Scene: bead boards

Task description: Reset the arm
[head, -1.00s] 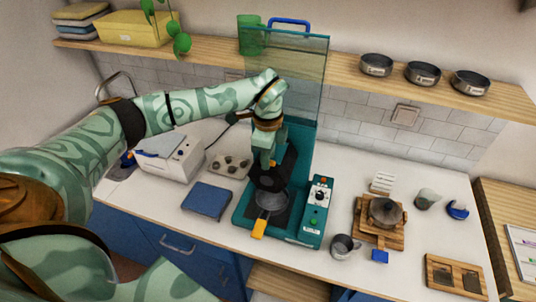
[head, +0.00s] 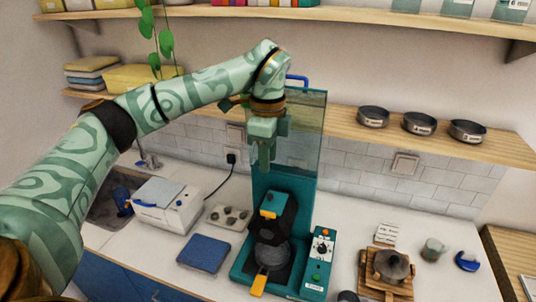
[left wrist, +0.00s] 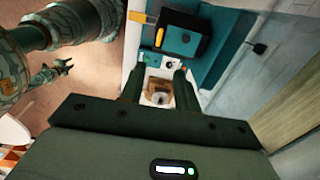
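My left gripper (head: 264,168) hangs above the teal machine (head: 312,285) in the head view, pointing down. Its two fingers show apart and empty in the left wrist view (left wrist: 160,70). The machine's black head (head: 285,226), with a yellow-orange strip on top, is below the gripper and not touched. A grey bowl-like part sits under that head, with a yellow handle (head: 258,286) in front. My right gripper (left wrist: 64,67) shows small at the left of the left wrist view, its fingers seemingly spread and empty. It is outside the head view.
A clear green panel (head: 305,135) stands close behind my left gripper. A shelf (head: 345,119) with grey pans runs along the wall. A white device (head: 168,207), a blue pad (head: 204,253) and a wooden stand with a pot (head: 392,267) are on the counter.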

